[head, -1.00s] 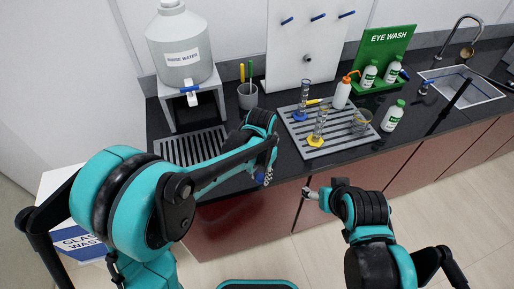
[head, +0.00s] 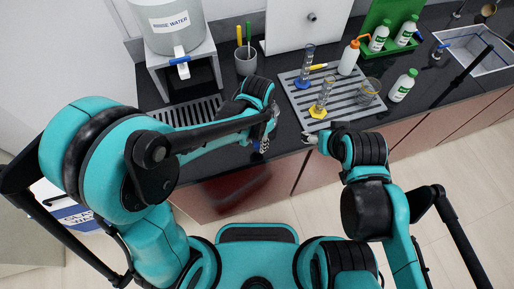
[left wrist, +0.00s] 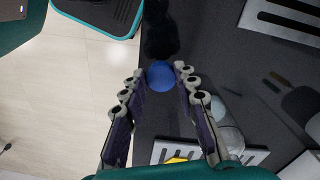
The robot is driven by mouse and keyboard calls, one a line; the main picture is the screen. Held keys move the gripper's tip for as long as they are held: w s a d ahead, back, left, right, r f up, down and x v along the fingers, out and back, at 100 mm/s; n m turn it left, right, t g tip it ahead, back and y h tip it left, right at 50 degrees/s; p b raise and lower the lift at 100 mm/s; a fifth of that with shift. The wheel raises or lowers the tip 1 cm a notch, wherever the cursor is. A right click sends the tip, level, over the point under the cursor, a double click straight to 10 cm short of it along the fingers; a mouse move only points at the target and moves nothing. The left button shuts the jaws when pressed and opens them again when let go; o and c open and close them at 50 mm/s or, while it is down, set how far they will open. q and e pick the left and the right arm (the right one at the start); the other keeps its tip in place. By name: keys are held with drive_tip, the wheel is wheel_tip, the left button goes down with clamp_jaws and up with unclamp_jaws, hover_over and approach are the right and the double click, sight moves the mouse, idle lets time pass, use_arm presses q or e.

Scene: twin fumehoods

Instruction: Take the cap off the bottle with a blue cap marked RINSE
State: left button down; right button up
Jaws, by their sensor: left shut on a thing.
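My left gripper (head: 264,132) is near the counter's front edge, left of the ribbed mat. In the left wrist view the left gripper (left wrist: 160,88) has its fingertips on both sides of a round blue thing (left wrist: 161,75) that looks like the blue cap seen from above. It is shut on it. A bit of blue (head: 257,146) also shows at these fingers in the head view. No bottle body or RINSE mark can be made out there. My right gripper (head: 308,138) is a little to the right, at the counter edge; its fingertips are too small to judge.
The ribbed mat (head: 345,108) holds measuring cylinders, a beaker and an orange-topped wash bottle (head: 350,57). The rinse water tank (head: 170,25) is at the back left. The sink (head: 472,50) is at the far right.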

sight(257, 144)
use_arm(q)
drive_tip(key=shift+s+a+f, duration=0.1)
drive_tip(key=shift+a+f, duration=0.05)
drive_tip(key=shift+a, duration=0.1)
drive_tip(key=shift+f, duration=0.3)
wheel_tip(257, 144, down, 3)
drive_tip(key=shift+f+b, duration=0.2)
drive_tip(key=shift+b, duration=0.5)
drive_tip(key=shift+f, duration=0.15)
drive_tip(key=c, duration=1.2)
unclamp_jaws()
drive_tip(key=shift+o, duration=0.2)
